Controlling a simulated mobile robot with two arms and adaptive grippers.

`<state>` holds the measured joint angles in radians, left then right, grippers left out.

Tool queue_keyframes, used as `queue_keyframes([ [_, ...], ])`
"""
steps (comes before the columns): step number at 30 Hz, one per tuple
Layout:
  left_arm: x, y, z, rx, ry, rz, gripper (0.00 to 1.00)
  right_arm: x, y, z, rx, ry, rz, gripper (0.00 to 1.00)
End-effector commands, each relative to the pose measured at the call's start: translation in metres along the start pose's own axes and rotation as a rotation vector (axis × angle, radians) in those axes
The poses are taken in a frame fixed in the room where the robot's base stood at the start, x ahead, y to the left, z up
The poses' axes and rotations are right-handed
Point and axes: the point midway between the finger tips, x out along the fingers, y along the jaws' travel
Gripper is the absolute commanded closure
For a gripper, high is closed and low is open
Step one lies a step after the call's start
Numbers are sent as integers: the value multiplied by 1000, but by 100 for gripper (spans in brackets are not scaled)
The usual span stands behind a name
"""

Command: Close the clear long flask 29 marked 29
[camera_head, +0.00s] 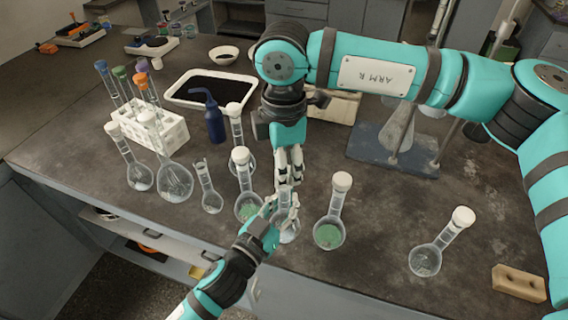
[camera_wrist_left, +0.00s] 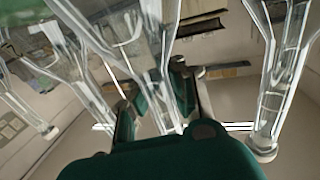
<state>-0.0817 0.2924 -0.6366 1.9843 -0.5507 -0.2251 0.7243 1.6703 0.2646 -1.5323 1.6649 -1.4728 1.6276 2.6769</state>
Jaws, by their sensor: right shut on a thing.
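A clear flask (camera_head: 287,231) stands at the table's front middle, between two flasks with green contents. Its marking is not readable. My left gripper (camera_head: 281,210) is at its neck from the front left. In the left wrist view, the fingers (camera_wrist_left: 155,100) lie on either side of a clear glass neck (camera_wrist_left: 161,45); whether they press on it is unclear. My right gripper (camera_head: 289,172) points down just above the flask's mouth. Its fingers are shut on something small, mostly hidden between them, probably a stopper.
Stoppered flasks with green contents stand close at the left (camera_head: 247,207) and right (camera_head: 329,233). Several more flasks stand left. A blue wash bottle (camera_head: 214,120), a white tube rack (camera_head: 168,136) and a tray (camera_head: 180,98) lie behind.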

Motion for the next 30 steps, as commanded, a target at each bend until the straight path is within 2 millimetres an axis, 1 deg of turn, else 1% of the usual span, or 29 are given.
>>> queue_keyframes([
  [1, 0, 0, 1, 0, -2, -1, 100, 0, 0, 1, 78, -1, 2, 84],
  [3, 0, 0, 1, 0, -2, -1, 100, 0, 0, 1, 174, -1, 2, 84],
  [7, 0, 0, 1, 0, -2, -1, 100, 0, 0, 1, 160, -1, 2, 84],
  [8, 0, 0, 1, 0, -2, -1, 100, 0, 0, 1, 160, -1, 2, 67],
  [12, 0, 0, 1, 0, -2, -1, 100, 0, 0, 1, 158, -1, 2, 48],
  [14, 0, 0, 1, 0, -2, 0, 100, 0, 0, 0, 158, -1, 1, 41],
  [23, 0, 0, 1, 0, -2, 0, 100, -2, 0, 0, 156, 0, 1, 41],
  [26, 0, 0, 1, 0, -2, 0, 100, -11, 0, 0, 156, 0, 2, 41],
  [30, 0, 0, 1, 0, -2, 0, 100, -36, 1, 0, 157, 0, 4, 41],
])
